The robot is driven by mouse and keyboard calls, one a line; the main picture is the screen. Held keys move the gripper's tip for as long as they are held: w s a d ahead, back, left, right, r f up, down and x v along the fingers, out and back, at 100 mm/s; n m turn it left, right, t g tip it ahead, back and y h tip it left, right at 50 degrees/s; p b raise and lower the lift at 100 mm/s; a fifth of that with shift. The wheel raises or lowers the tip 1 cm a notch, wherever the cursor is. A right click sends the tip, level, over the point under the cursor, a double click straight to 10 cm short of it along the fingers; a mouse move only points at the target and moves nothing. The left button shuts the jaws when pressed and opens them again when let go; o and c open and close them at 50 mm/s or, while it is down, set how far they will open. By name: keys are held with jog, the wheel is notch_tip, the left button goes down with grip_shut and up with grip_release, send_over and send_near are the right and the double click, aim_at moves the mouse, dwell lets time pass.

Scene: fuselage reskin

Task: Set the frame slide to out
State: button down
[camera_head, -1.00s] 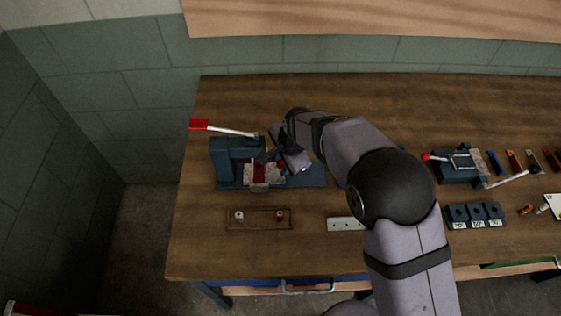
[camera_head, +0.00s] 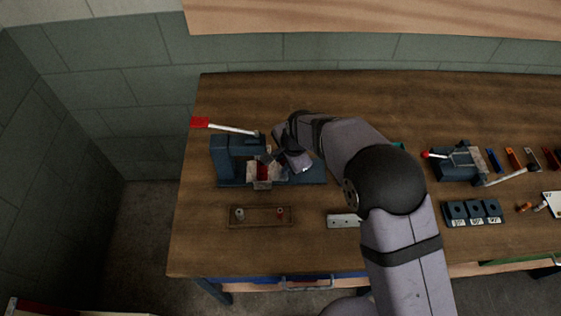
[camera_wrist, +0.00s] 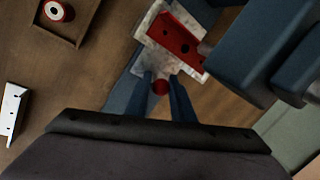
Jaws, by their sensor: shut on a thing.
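The frame slide appears to be the pale speckled block (camera_head: 262,184) on the blue bench machine (camera_head: 226,160) at the left of the table. A red plate (camera_wrist: 175,40) with dark holes lies on the pale block (camera_wrist: 150,22) in the wrist view. My gripper (camera_wrist: 161,84) is shut on a small red knob (camera_wrist: 160,87) at the near edge of the pale block. In the head view my gripper (camera_head: 271,158) is over the machine, beside the block, and the knob is hidden. I cannot read any in or out marking.
A red-handled lever (camera_head: 200,122) sticks out left from the machine. A shallow wooden tray (camera_head: 259,224) with small spools lies in front, and a pale drilled strip (camera_head: 342,221) lies right of it. Another blue fixture (camera_head: 455,167) and labelled blocks (camera_head: 473,221) stand farther right.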

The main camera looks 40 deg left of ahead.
jog(key=w+d+b, duration=0.1)
jog(key=w+d, duration=0.7)
jog(key=shift+w+b, duration=0.15)
jog(key=shift+b, duration=0.2)
jog(key=c, duration=1.8)
grip_release()
jog(key=shift+w+d, duration=0.1)
jog(key=shift+d, duration=0.05)
jog(key=shift+r, duration=0.15)
jog(key=shift+b+v, duration=1.15)
jog(key=shift+v, duration=2.4)
